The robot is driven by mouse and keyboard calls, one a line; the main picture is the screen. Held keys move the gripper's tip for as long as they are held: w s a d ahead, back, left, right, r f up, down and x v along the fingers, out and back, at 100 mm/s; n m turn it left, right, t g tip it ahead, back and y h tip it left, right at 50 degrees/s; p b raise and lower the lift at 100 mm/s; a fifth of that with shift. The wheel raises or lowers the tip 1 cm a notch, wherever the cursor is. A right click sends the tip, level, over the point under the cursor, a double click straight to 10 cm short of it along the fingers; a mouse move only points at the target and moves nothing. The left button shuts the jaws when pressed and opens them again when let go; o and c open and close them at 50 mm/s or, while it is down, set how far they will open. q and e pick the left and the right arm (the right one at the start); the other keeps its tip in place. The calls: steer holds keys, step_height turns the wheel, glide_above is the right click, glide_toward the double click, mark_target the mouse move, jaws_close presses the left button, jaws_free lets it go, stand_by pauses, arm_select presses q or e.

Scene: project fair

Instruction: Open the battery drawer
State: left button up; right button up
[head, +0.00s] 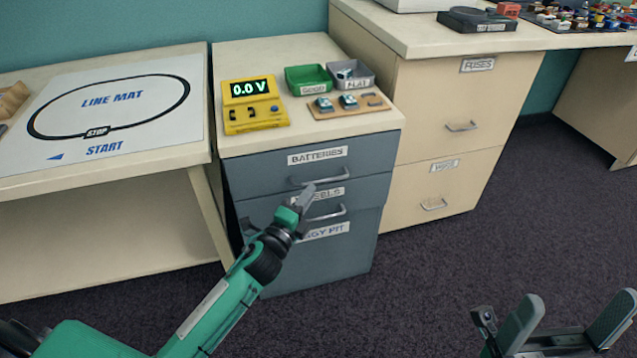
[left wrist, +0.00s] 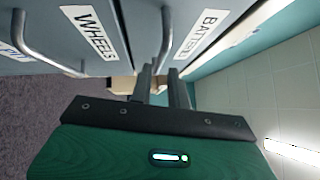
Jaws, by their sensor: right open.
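The battery drawer (head: 270,171), labelled BATTERIES, is the top grey-blue drawer of the cabinet under the yellow meter. It looks closed or nearly so. Its bar handle (head: 318,180) also shows in the left wrist view (left wrist: 166,42), running down to my left fingertips. My left gripper (head: 305,195) is at this handle, with its fingers (left wrist: 161,80) on either side of the bar's far end. A gap shows between the fingers; whether they grip the bar is unclear. My right gripper (head: 567,325) is open and empty above the carpet at lower right.
Below are the WHEELS drawer (head: 260,208), its handle (head: 328,214) close under my left gripper, and a third drawer (head: 290,265). On the cabinet top are the yellow meter (head: 253,105), a green bin (head: 308,79) and a grey bin (head: 351,76). The carpet (head: 470,260) in front is clear.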

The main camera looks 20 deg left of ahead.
mark_target(319, 182)
arm_select(q)
steer(key=shift+b+x, duration=0.35)
steer(key=shift+x, duration=2.45)
steer(key=shift+c, duration=0.5)
jaws_close()
